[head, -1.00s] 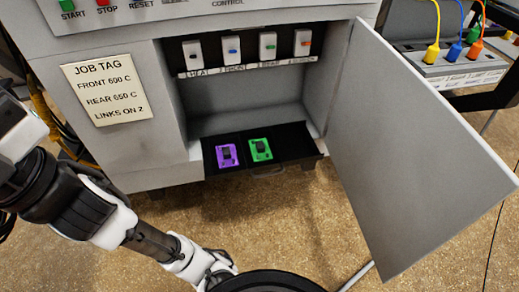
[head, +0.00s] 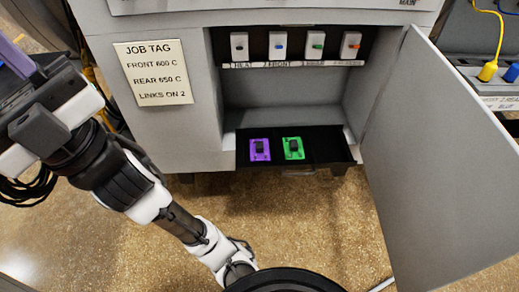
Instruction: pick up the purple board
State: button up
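The purple board (head: 260,149) is a small flat plate with a black block on top. It lies in the left part of a black tray (head: 328,148) at the bottom of the open cabinet. A similar green board (head: 293,148) lies just right of it, with a small gap between them. My arm runs from the bottom middle up to the left edge. My gripper's fingers do not show, so I cannot see whether they hold anything. Both boards are in plain view.
The grey cabinet door (head: 440,150) stands open on the right. A row of labelled switches (head: 296,45) is above the tray. A job tag (head: 153,73) is on the left panel. Yellow and blue plugs (head: 488,71) are at far right. Floor in front is clear.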

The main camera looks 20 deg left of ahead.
aim_at(260, 151)
jog(key=i+j+z, duration=0.35)
jog(key=j, duration=0.35)
jog(key=i+j+z, duration=0.15)
jog(key=i+j, duration=0.15)
jog(key=j, duration=0.15)
